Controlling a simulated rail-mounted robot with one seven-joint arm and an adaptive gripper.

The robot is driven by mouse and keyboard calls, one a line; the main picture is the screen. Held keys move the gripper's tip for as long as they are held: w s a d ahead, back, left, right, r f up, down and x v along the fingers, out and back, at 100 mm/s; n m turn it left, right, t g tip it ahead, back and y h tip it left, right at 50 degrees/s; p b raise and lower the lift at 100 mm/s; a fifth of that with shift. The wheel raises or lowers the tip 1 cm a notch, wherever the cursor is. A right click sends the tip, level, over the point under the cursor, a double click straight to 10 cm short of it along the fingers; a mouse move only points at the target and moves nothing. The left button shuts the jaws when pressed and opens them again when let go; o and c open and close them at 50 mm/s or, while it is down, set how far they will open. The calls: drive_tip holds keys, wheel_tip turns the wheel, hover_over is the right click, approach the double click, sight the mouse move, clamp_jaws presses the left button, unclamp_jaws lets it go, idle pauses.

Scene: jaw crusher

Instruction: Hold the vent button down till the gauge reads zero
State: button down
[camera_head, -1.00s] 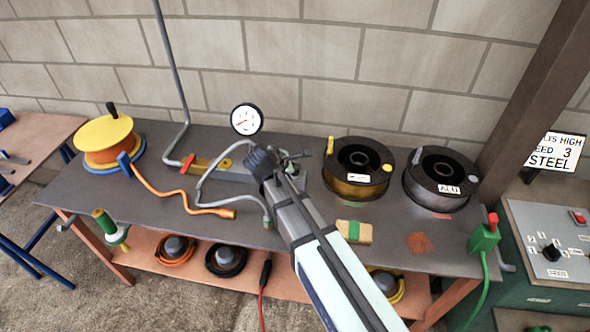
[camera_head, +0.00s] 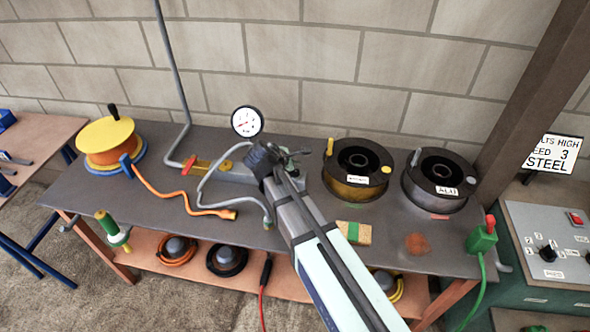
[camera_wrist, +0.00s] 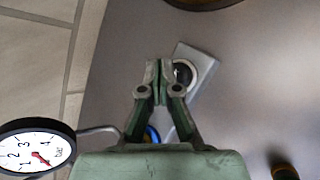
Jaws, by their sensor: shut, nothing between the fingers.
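The white-faced pressure gauge (camera_head: 247,121) stands above the back of the dark bench. It also shows at the left of the wrist view (camera_wrist: 38,148), with a red needle in the lower part of its dial; the exact reading is too small to tell. My gripper (camera_wrist: 158,68) is shut and empty. Its tips are beside a dark round button-like part (camera_wrist: 183,73) on a grey plate (camera_wrist: 207,62); I cannot tell whether they touch it. In the head view my gripper (camera_head: 258,157) is just below the gauge, and my arm hides the button.
A red-and-yellow valve (camera_head: 195,164) and grey hose (camera_head: 203,186) lie left of my gripper. Two wire spools (camera_head: 357,172) (camera_head: 440,179) stand to the right. A yellow-orange reel (camera_head: 107,143) is at the far left. An orange cable (camera_head: 180,203) crosses the bench.

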sight(294, 172)
drive_tip(key=shift+r+p, duration=1.9)
drive_tip(key=shift+r, duration=0.65)
drive_tip(key=shift+f, duration=0.1)
